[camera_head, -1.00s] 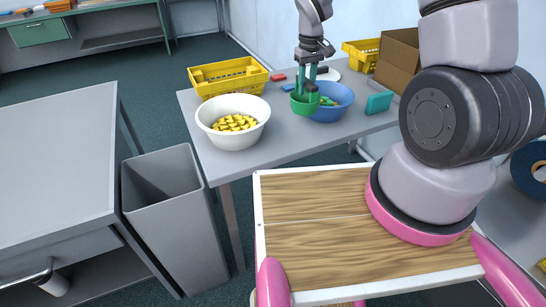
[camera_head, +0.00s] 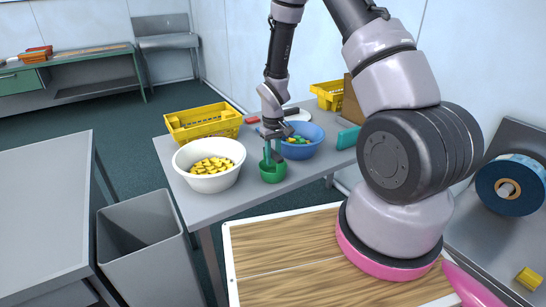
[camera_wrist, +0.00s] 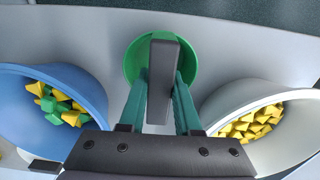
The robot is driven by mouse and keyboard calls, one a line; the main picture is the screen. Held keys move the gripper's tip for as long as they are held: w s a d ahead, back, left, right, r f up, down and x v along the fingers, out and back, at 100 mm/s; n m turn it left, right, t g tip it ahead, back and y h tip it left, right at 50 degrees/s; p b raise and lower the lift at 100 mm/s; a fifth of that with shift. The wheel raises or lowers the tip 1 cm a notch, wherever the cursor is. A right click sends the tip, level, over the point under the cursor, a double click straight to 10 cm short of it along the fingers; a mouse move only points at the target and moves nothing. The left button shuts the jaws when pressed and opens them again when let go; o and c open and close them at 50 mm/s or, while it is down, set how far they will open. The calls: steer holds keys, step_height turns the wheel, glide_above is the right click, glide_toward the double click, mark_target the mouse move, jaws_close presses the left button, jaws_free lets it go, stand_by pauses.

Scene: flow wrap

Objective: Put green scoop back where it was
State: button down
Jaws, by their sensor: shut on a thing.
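The green scoop (camera_head: 272,173) is at the table's front part, between the white bowl (camera_head: 208,165) and the blue bowl (camera_head: 302,141). My gripper (camera_head: 273,153) is above it, with its green fingers pointing down. In the wrist view the fingers (camera_wrist: 160,88) are closed on either side of the scoop's dark handle (camera_wrist: 163,80). The round green cup (camera_wrist: 133,62) shows beyond it. The cup looks upright and close to the tabletop; I cannot tell whether it touches. The white bowl holds yellow pieces; the blue bowl holds yellow and green ones.
A yellow basket (camera_head: 203,123) stands behind the white bowl. A teal block (camera_head: 348,138) lies right of the blue bowl. A second yellow basket (camera_head: 327,95) and a cardboard box (camera_head: 352,103) stand at the back. A grey bin (camera_head: 145,250) stands left of the table.

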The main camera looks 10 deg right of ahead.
steer(key=shift+f, duration=0.15)
steer(key=c, duration=0.6)
jaws_free()
step_height(320, 180, up, 24)
steer(key=s+d+m+t, duration=0.2)
steer(key=s+d+r+m+t+y, duration=0.1)
steer(key=s+d+r+m+t, duration=0.1)
steer(key=s+r, duration=0.8)
steer(key=s+d+r+m+t+y, duration=0.1)
steer(key=s+r+m+t, duration=0.2)
steer(key=s+r, duration=0.7)
steer(key=shift+s+d+m, duration=0.2)
steer(key=shift+d+m, duration=0.2)
